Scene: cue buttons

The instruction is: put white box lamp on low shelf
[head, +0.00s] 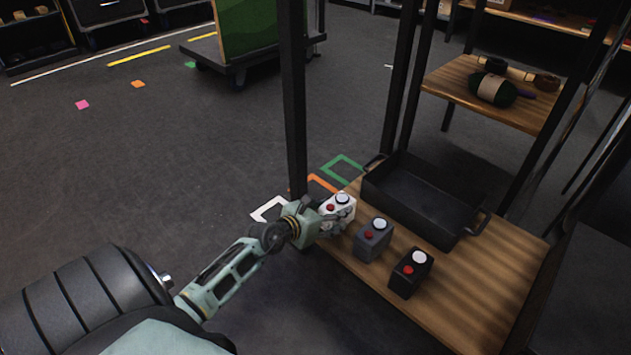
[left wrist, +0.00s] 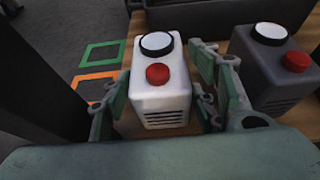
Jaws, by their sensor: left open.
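The white box lamp (head: 338,206), with a white dome and a red button on top, stands upright at the left front corner of the low wooden shelf (head: 480,288). It also shows in the left wrist view (left wrist: 158,92). My left gripper (head: 325,216) is open, with its fingers on either side of the white box lamp. In the left wrist view the fingers (left wrist: 160,100) flank the box, with a small gap visible on the right; contact on the left cannot be told. My right gripper is not in view.
A grey box lamp (head: 372,240) and a black box lamp (head: 410,274) stand to the right on the same shelf. A black tray (head: 420,205) lies behind them. A dark post (head: 293,100) rises close by my left gripper.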

